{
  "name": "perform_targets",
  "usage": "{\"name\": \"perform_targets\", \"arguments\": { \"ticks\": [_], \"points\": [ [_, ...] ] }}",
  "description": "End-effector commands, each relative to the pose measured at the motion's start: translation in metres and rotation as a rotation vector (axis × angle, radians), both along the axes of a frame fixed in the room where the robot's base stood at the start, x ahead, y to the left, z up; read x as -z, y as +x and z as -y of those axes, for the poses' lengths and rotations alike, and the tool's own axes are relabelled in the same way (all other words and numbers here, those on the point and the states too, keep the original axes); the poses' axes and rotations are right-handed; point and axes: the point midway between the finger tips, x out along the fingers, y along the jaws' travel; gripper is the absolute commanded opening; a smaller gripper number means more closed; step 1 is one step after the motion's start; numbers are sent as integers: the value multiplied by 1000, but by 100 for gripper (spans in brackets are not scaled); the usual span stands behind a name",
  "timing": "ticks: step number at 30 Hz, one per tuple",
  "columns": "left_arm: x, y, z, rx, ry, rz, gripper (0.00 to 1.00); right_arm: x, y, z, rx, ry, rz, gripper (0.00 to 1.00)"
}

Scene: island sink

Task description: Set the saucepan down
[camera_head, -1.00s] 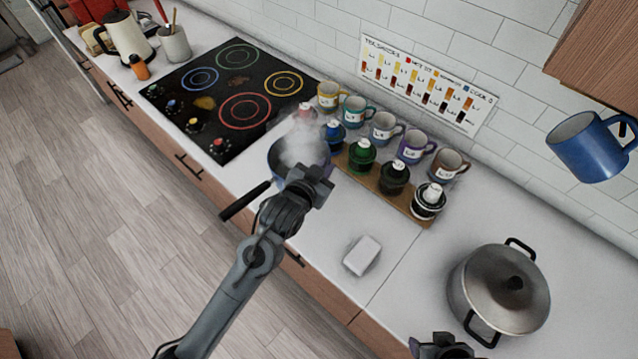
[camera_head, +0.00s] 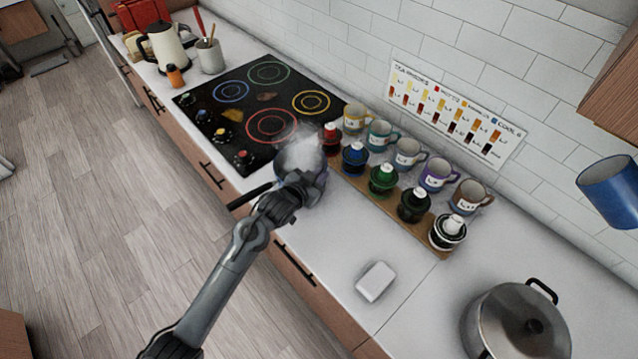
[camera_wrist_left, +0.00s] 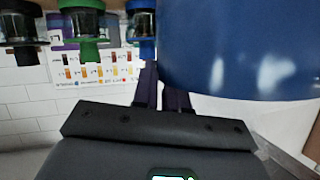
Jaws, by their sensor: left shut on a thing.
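The saucepan (camera_head: 296,158) is at the right edge of the black cooktop (camera_head: 225,120), with pale steam over it. Its black handle (camera_head: 245,198) points to the lower left. My left gripper (camera_head: 306,182) is shut on the saucepan's near right side and covers part of it. In the left wrist view, the saucepan's shiny blue wall (camera_wrist_left: 240,45) fills the upper right, beside my narrow dark fingers (camera_wrist_left: 163,88). I cannot tell whether its base touches the surface. My right gripper is out of view.
Bottles with coloured collars (camera_head: 383,180) stand on a wooden board close to the saucepan's right, with mugs (camera_head: 408,155) behind. A white block (camera_head: 375,282) and a lidded pot (camera_head: 515,325) are further right. The counter between the saucepan and white block is clear.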

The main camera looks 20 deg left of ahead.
Motion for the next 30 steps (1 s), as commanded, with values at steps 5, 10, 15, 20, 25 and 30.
{"name": "perform_targets", "arguments": {
  "ticks": [5,10,15,20,25,30],
  "points": [
    [19,0,0,1,0,2,0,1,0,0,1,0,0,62],
    [33,0,0,0,1,5,0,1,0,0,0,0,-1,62],
    [34,0,0,0,1,5,0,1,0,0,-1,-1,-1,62],
    [37,-1,0,0,1,-2,31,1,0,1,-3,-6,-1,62],
    [36,-1,0,0,0,-1,38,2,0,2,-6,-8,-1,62],
    [36,-1,0,0,1,-1,38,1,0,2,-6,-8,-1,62]
  ]
}}
